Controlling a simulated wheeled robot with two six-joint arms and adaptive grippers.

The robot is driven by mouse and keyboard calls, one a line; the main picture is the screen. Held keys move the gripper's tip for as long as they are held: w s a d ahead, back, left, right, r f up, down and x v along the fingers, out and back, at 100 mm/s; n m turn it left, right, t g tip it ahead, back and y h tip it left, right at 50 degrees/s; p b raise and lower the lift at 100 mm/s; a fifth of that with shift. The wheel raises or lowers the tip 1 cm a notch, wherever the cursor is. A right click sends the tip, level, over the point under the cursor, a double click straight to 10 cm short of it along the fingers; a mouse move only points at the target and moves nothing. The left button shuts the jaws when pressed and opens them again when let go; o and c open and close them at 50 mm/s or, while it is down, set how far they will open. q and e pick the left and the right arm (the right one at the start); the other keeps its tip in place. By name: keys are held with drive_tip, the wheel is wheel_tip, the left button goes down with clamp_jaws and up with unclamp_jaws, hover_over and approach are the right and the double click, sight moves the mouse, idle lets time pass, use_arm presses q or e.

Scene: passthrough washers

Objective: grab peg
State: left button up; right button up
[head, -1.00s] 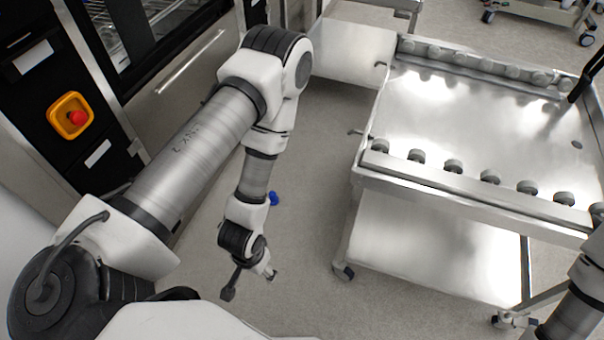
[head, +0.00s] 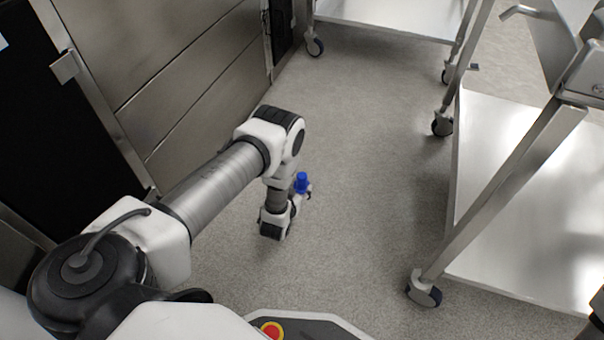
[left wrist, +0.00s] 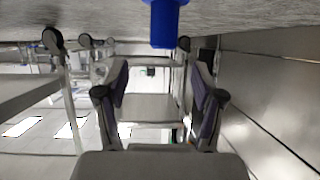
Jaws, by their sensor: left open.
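A blue cylindrical piece with a narrower end, perhaps the peg (head: 302,184), shows beside my left gripper (head: 307,192) in the head view. In the left wrist view, the blue piece (left wrist: 164,22) is at the top edge, above the space between my fingers and not between them. I cannot tell whether it stands on the floor or is fixed to something. My left gripper, also in the left wrist view (left wrist: 160,100), is open and empty, its dark fingers spread apart. My right gripper is not in view.
A metal trolley with a lower shelf (head: 520,170) and casters (head: 424,292) stands at right. Steel cabinet panels (head: 165,80) line the left. Another trolley (head: 400,18) is at the back. The grey floor (head: 365,150) between is clear. The left wrist picture appears upside down.

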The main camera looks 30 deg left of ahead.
sight(301, 178)
use_arm(q)
drive_tip(key=b+x, duration=0.4)
drive_tip(key=x, duration=0.1)
drive_tip(key=b+x, duration=0.2)
drive_tip(key=x, duration=0.1)
drive_tip(key=shift+a+f, duration=0.25)
drive_tip(key=shift+a, duration=0.05)
drive_tip(key=shift+r, duration=0.2)
drive_tip(key=c, duration=1.2)
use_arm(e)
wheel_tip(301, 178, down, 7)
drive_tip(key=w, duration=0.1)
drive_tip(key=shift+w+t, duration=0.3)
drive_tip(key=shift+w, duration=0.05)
